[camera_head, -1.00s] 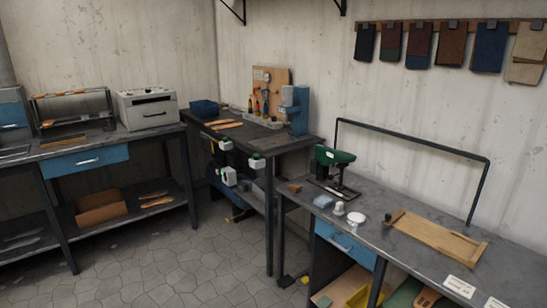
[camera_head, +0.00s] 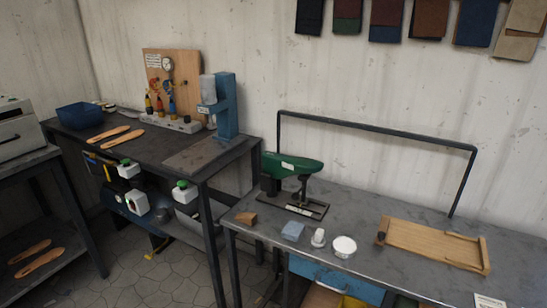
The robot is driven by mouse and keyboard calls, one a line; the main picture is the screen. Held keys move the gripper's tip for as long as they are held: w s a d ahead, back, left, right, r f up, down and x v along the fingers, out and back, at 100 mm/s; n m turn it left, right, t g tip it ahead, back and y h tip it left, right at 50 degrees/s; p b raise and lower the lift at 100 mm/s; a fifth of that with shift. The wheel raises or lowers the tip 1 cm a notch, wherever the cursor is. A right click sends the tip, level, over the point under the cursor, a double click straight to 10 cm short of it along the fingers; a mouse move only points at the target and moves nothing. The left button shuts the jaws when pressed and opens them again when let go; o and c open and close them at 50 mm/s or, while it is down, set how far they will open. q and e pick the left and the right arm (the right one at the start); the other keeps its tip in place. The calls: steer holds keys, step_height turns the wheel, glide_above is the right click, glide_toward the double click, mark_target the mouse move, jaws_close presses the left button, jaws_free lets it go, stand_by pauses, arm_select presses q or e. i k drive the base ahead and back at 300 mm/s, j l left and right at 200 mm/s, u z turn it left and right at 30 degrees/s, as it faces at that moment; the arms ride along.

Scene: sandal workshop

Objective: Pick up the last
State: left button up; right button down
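I cannot make out for sure which thing is the last. Two flat, tan, foot-shaped pieces lie side by side on the middle dark table, a rear one (camera_head: 108,134) and a front one (camera_head: 123,139). Two similar foot-shaped pieces lie on the lower shelf at the left, an upper one (camera_head: 30,251) and a lower one (camera_head: 40,263). They look thin, like soles. Neither of my grippers shows in the head view.
The middle table also holds a blue bin (camera_head: 79,116), a gauge board (camera_head: 172,80) and a blue press (camera_head: 226,105). The right bench holds a green machine (camera_head: 290,165), a brown block (camera_head: 246,218), a white dish (camera_head: 344,246) and a wooden board (camera_head: 425,242). Floor (camera_head: 150,280) shows between the benches.

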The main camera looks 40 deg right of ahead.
mark_target(281, 166)
steer(key=i+z, duration=0.35)
steer(key=i+j+z, duration=0.15)
steer(key=z, duration=0.2)
steer(key=i+j+z, duration=0.35)
steer(key=l, duration=0.1)
